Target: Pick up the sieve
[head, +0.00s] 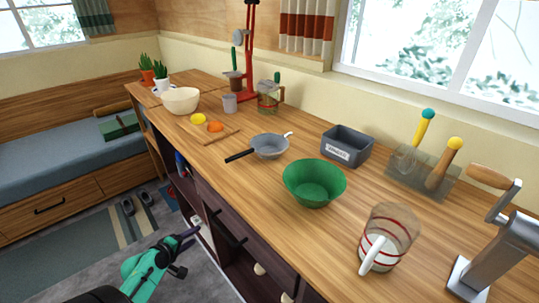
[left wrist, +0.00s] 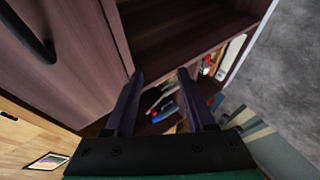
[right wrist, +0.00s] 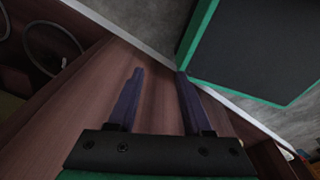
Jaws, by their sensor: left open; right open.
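The sieve (head: 270,147) lies on the wooden counter (head: 232,172) near its middle. It has a round grey bowl, a black handle pointing left toward the counter's front edge, and a small light hook on the far side. My left gripper (head: 190,238) is low in front of the counter, below its top and well apart from the sieve. It is open and empty, and in the left wrist view (left wrist: 160,75) it faces cabinet shelves. My right gripper is outside the head view. In the right wrist view (right wrist: 160,73) it is open and empty near dark wood.
A green bowl (head: 314,185) stands close to the sieve, with a grey box (head: 346,147) behind. A cutting board (head: 212,134) is on the left. A measuring jug (head: 386,240) stands at the near right. The cabinet's handled front (head: 228,217) lies below the counter.

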